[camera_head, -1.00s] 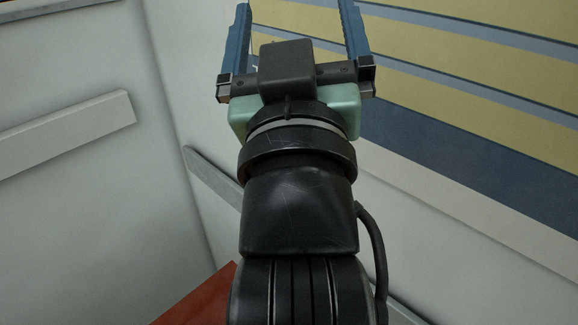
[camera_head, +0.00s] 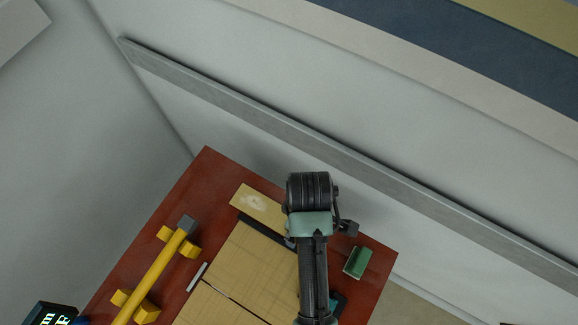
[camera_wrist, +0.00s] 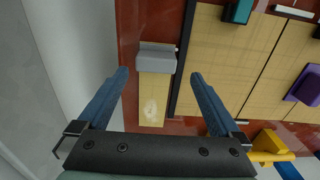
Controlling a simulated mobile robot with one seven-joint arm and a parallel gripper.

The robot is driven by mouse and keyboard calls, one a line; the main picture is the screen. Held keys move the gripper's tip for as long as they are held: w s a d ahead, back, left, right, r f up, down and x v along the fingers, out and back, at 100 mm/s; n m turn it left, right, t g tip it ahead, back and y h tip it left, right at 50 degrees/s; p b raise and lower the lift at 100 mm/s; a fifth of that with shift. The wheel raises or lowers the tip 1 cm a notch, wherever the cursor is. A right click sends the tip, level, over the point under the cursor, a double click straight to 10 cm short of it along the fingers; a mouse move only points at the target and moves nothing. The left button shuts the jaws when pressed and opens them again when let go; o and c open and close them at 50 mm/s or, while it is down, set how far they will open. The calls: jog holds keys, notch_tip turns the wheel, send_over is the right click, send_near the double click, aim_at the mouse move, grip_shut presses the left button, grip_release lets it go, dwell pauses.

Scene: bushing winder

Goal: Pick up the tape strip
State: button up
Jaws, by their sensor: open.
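A flat tan strip with a pale blotch lies along the red table's edge; I take it for the tape strip (camera_head: 258,203). In the wrist view the tape strip (camera_wrist: 154,95) runs up between my fingers, with a grey block (camera_wrist: 155,60) across its far end. My gripper (camera_wrist: 160,76) is open and empty, pointing down, one blue finger on each side of the strip in the picture. I cannot tell its exact height; the fingers look above the table. In the head view my arm hides the fingers and the strip's right end.
A tan gridded board (camera_head: 238,268) with a dark edge bar lies beside the strip. A yellow rod on yellow blocks (camera_head: 152,280) stands left. A green block (camera_head: 357,262) is at the right. A purple piece (camera_wrist: 304,85) lies on the board. A wall stands behind the table (camera_head: 202,172).

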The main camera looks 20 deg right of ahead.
jog(key=shift+w+d+f+p, duration=0.15)
jog(key=shift+f+p, duration=0.2)
jog(key=shift+f, duration=1.6)
jog(key=shift+s+d+f+p, duration=0.1)
jog(key=shift+f+p, duration=0.2)
jog(key=shift+f, duration=1.6)
jog(key=shift+w, duration=0.1)
jog(key=c, duration=1.2)
jog(key=shift+r, duration=0.2)
